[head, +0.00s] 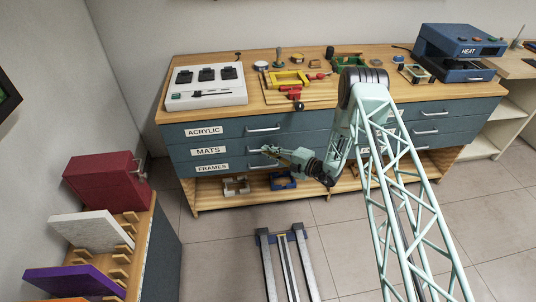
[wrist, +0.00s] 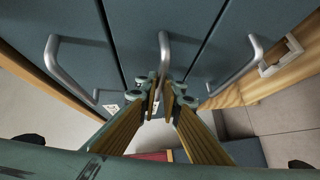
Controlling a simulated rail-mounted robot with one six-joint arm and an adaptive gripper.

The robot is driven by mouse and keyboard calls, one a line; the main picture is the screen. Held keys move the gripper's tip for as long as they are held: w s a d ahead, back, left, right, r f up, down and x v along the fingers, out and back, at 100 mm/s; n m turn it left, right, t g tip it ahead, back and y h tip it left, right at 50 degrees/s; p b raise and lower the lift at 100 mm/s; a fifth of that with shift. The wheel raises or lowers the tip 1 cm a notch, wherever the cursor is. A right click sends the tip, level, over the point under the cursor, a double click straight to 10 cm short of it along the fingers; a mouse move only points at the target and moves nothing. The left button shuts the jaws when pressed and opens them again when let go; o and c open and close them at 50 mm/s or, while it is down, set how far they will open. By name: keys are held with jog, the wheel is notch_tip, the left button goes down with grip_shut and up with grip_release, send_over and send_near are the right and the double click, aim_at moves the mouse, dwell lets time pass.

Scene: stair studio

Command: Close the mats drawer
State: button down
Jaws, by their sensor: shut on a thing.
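The mats drawer (head: 225,151) is the middle of three blue-grey drawers on the left side of the bench, with a white "MATS" label (head: 208,151). Its front looks about level with the drawers above and below; a small gap cannot be ruled out. My gripper (head: 268,150) reaches the drawer's handle from the right in the head view and hides most of it. In the wrist view, the silver middle handle (wrist: 163,50) runs down between my gripper's fingertips (wrist: 162,98), which are shut on it.
The acrylic drawer (head: 225,131) is above and the frames drawer (head: 235,167) below, each with a bar handle. The wooden bench top (head: 262,100) holds tools and a white panel (head: 206,88). A side shelf with a red box (head: 105,180) stands at left. The tiled floor in front holds my rail.

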jog(key=shift+w+r, duration=0.15)
jog(key=shift+w, duration=0.1)
jog(key=c, duration=2.8)
grip_release()
jog(key=shift+v, duration=5.95)
jog(key=shift+a, duration=0.1)
